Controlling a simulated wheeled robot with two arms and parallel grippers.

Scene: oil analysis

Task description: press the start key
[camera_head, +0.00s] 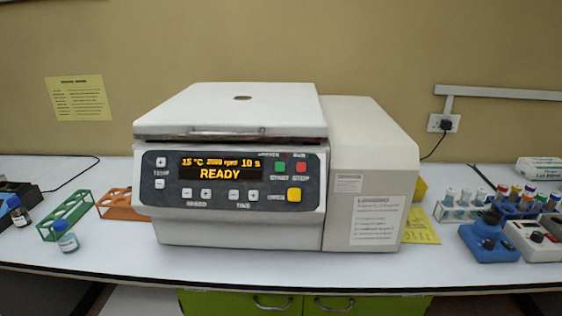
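A white centrifuge (375,130) stands in the middle of the bench with its lid (232,106) down. Its dark front panel (168,199) has a lit display (220,169) reading 15 °C, about 2000 rpm, 10 s and READY. The green start key (280,167) is at the panel's upper right, with the label START below it. The red stop key (301,167) is just right of it. A larger yellow key (294,194) sits below them. Neither of my grippers is in view, and nothing covers the panel.
At right are a vial rack (462,211) and a blue device (489,240). The bench (115,258) before the centrifuge is a narrow clear strip.

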